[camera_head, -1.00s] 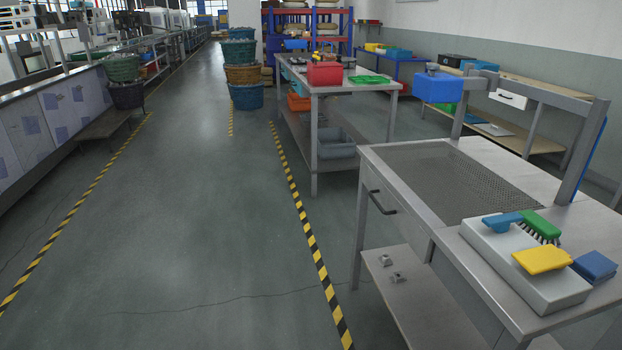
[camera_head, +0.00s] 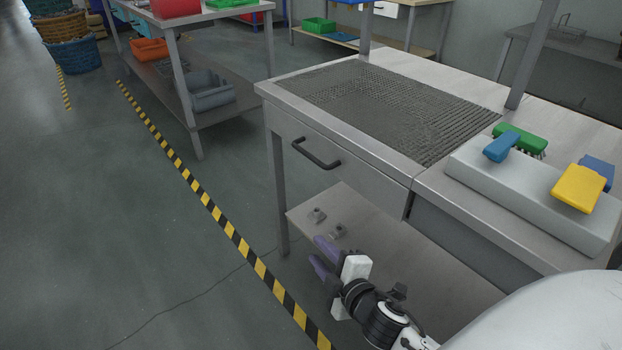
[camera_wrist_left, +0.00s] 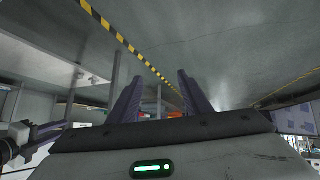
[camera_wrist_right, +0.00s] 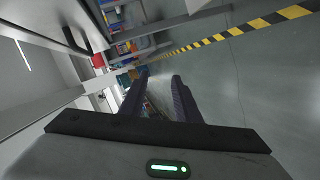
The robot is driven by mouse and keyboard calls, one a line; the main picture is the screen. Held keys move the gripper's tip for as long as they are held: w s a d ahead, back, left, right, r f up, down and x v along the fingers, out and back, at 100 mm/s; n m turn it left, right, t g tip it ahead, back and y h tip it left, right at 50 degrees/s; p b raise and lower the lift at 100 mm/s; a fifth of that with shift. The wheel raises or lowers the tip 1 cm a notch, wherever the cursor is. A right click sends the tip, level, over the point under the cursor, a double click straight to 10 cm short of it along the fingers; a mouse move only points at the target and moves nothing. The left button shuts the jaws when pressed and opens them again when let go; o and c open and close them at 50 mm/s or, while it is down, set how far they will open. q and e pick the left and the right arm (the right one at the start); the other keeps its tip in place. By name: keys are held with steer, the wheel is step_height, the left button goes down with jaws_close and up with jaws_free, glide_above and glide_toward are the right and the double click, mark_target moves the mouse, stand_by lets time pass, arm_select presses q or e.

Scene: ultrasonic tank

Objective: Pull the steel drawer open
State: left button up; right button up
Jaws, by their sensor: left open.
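The steel drawer (camera_head: 352,182) sits under the mesh-topped steel bench and looks shut, its front flush with the frame. Its dark bar handle (camera_head: 316,154) is on the front and also shows in the right wrist view (camera_wrist_right: 74,42). My right gripper (camera_head: 315,252) is below the handle in the head view, in front of the lower shelf, apart from the drawer. Its purple-grey fingers are spread and empty. My left gripper (camera_wrist_left: 158,76) shows only in the left wrist view, open and empty, with floor and table legs beyond.
The bench's lower shelf (camera_head: 440,270) holds small metal fittings (camera_head: 328,224). A pale block (camera_head: 530,196) with brushes and a yellow sponge (camera_head: 578,188) is on the bench top. The floor (camera_head: 120,200) left of the bench is clear, with a yellow-black stripe (camera_head: 215,212).

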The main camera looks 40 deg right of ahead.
steer(key=w+d+r+n+t+h+b, duration=0.2)
steer(key=w+d+r+n+t+b, duration=0.15)
steer(key=w+d+n+b, duration=0.2)
steer(key=n+t+b, duration=0.2)
steer(key=n, duration=0.2)
glide_toward(309, 153)
steer(key=shift+h, duration=0.4)
steer(key=x, duration=0.8)
steer(key=shift+w+f, duration=0.3)
steer(key=shift+w, duration=0.15)
steer(key=shift+w+d, duration=0.1)
steer(key=shift+w, duration=0.35)
arm_select(q)
steer(key=shift+t, duration=0.3)
steer(key=f, duration=0.6)
steer(key=shift+w+d, duration=0.3)
steer(key=shift+d, duration=0.1)
steer(key=shift+w, duration=0.1)
steer(key=shift+w+r, duration=0.1)
steer(key=shift+r, duration=0.05)
arm_select(e)
jaws_close()
